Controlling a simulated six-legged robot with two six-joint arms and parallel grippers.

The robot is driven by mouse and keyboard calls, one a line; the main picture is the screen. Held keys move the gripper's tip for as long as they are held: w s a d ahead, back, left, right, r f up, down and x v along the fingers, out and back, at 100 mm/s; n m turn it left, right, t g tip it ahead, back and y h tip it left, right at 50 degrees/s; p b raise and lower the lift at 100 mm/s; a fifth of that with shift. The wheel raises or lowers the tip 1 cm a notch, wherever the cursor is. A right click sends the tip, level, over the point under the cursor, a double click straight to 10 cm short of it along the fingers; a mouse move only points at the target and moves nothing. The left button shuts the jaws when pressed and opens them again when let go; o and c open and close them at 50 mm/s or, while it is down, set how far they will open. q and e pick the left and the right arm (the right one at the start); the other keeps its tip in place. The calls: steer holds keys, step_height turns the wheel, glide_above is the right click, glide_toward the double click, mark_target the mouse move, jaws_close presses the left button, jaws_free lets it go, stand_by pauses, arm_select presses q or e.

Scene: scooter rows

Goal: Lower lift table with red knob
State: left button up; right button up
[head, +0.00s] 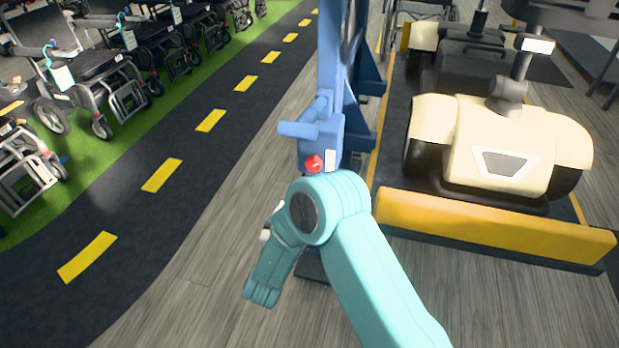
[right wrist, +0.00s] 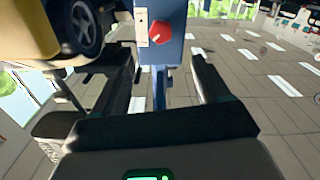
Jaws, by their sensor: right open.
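The red knob (head: 313,163) sits on the front of a blue control box (head: 325,140) on a blue post, beside a white label. In the right wrist view the knob (right wrist: 158,28) shows at the top centre, ahead of my right gripper (right wrist: 167,62). The gripper's two dark fingers are spread with nothing between them, and the knob appears beyond their tips. In the head view my teal right arm reaches up close below the knob, and its gripper is not clearly visible. The lift table (head: 490,222) has a yellow front edge. My left gripper is not in view.
A cream scooter (head: 500,145) stands on the lift table at right, with another behind it. Several wheelchairs (head: 90,75) line the green strip at left. The wooden floor (head: 200,250) left of the post is clear.

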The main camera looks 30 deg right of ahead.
mark_target(313, 167)
steer(key=b+x, duration=0.1)
steer(key=x, duration=1.5)
steer(key=shift+w, duration=0.15)
steer(key=c, duration=1)
